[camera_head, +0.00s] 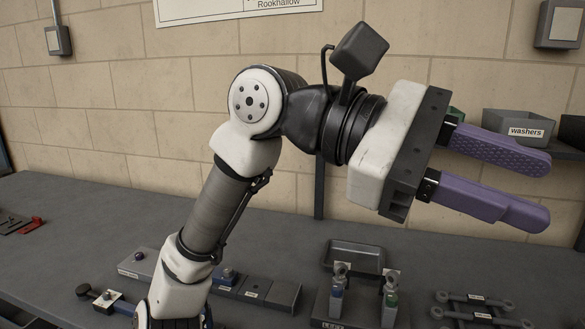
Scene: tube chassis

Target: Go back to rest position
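My gripper (546,191) is raised above the workbench (90,215) at the right of the head view. Its two purple fingers point to the right and are spread apart. Only the wall shows between them, so the gripper is open and empty. My arm rises from the bottom of the view and bends right at the top.
A grey fixture with two upright parts (337,295) stands on the bench below the gripper. Linked rods (472,314) lie to its right. A labelled block (258,290) is near the arm's base. A washers bin (520,130) is behind the fingers. The bench's left side is mostly clear.

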